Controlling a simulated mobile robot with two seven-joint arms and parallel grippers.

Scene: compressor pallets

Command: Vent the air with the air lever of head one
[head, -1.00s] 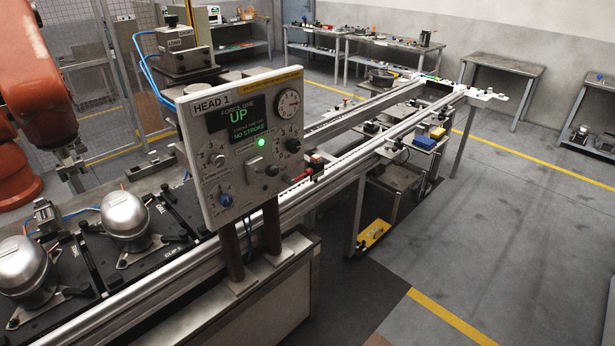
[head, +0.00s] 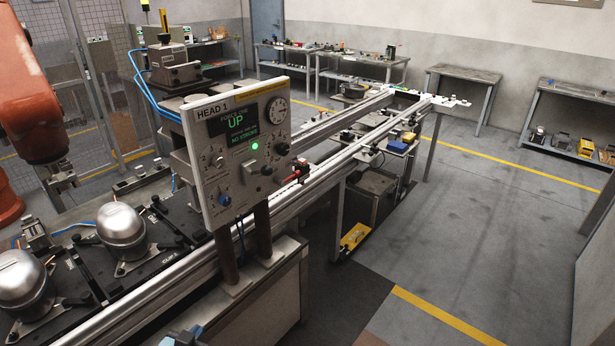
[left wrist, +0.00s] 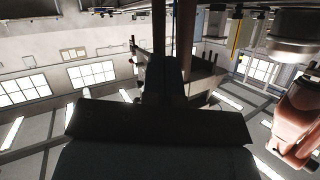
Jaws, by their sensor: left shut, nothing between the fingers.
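The HEAD 1 panel (head: 207,180) stands on two brown posts beside the rail, with a dial, knobs and a lit green lamp. Its screen reads UP and NO STROKE. A small red lever (head: 291,177) sticks out at the panel's lower right edge; I cannot read a label on it. A bit of my left gripper (head: 185,338) shows at the bottom edge of the head view, below and apart from the panel. In the left wrist view my left gripper (left wrist: 165,82) is dark, shut and empty. My right gripper is not in view.
Silver compressor domes (head: 122,230) sit on black pallets at the left, near an orange robot arm (head: 30,85). The long rail (head: 330,160) runs to the back right. Workbenches (head: 465,80) line the far wall.

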